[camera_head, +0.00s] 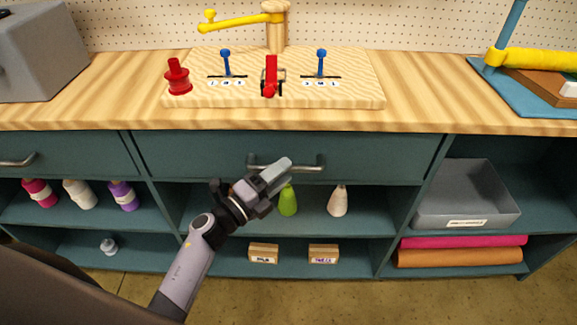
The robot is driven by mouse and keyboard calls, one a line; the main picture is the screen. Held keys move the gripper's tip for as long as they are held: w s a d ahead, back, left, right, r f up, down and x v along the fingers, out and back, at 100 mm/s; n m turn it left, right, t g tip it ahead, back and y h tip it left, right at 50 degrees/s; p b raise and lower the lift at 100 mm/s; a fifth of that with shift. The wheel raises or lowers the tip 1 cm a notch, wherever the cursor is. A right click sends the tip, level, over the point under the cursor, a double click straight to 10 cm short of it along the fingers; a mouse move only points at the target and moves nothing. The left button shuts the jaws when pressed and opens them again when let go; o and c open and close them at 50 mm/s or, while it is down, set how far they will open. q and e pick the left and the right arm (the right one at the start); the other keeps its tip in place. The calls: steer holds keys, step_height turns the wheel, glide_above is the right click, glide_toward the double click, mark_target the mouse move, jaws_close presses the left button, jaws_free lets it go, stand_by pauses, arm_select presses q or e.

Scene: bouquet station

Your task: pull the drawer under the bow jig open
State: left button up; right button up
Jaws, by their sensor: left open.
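The bow jig (350,90) is a pale wooden board on the worktop, with blue levers, a red spool and a yellow crank arm. The teal drawer (390,158) under it is shut, its front flush with the cabinet. Its grey bar handle (318,166) runs across the middle of the front. My left gripper (284,170) is open, in front of the handle and overlapping its left and middle part in the picture. I cannot tell whether the fingers touch the handle or are around it. My right gripper is not in view.
Another drawer with a handle (17,161) is at the left. Shelves below hold thread cones, a green bottle (287,200), a white bottle (338,201) and small labelled boxes (263,253). A grey bin (467,194) sits at the right. The floor in front is clear.

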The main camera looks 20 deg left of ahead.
arm_select(q)
steer(key=shift+x, duration=1.25)
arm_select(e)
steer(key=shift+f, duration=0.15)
arm_select(q)
jaws_close()
steer(key=shift+s, duration=0.1)
